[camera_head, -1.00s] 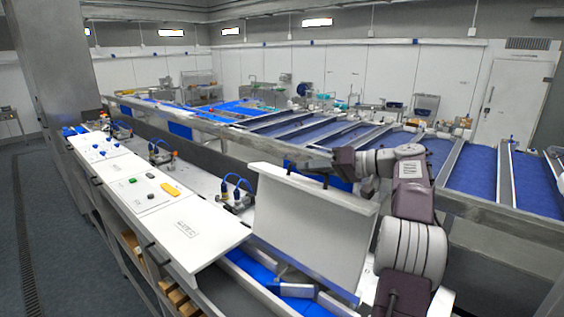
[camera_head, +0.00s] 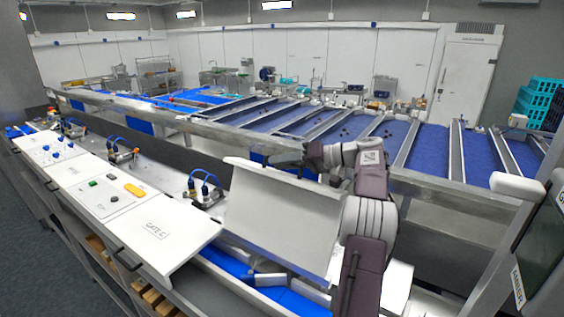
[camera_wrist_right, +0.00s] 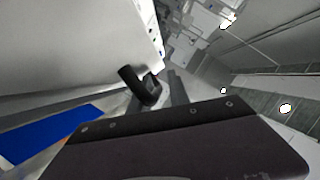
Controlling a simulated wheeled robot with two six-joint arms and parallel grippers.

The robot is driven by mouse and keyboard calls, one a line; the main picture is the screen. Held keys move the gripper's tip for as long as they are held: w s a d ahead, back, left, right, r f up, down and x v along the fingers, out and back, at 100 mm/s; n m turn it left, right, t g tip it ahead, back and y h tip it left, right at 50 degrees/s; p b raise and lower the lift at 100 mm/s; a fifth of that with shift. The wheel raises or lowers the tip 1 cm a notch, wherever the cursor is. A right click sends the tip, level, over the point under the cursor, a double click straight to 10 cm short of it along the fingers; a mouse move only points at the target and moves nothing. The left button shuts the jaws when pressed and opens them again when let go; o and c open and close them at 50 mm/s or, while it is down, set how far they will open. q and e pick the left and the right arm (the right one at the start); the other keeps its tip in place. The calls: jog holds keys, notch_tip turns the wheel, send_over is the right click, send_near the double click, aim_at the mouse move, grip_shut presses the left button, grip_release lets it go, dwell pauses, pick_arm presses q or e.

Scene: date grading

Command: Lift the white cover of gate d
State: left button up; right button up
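A white cover (camera_head: 285,215) stands raised and tilted beside the flat cover marked GATE C; no letter shows on its visible face. The blue channel (camera_head: 235,268) below it is exposed. My right gripper (camera_head: 283,157) is at the cover's upper edge, its arm coming up along the cover's right side. In the right wrist view, the black handle (camera_wrist_right: 138,86) lies between the close-set dark fingers (camera_wrist_right: 158,95), which look shut on it; the cover's pale surface (camera_wrist_right: 55,45) fills the upper left. My left gripper is not in view.
The flat GATE C cover (camera_head: 160,235) lies to the left, with its black handle (camera_head: 125,260) at the front. A valve with blue hoses (camera_head: 205,188) stands close to the raised cover. A dark screen (camera_head: 545,255) is at the right edge. Blue belts (camera_head: 355,140) run behind a metal rail.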

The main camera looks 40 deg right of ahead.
jog(key=shift+w, duration=0.15)
jog(key=shift+d, duration=0.2)
jog(key=v, duration=0.8)
jog(key=shift+s+d+r, duration=0.1)
jog(key=shift+s+d, duration=0.1)
jog(key=shift+s, duration=0.4)
jog(key=shift+w+a, duration=0.1)
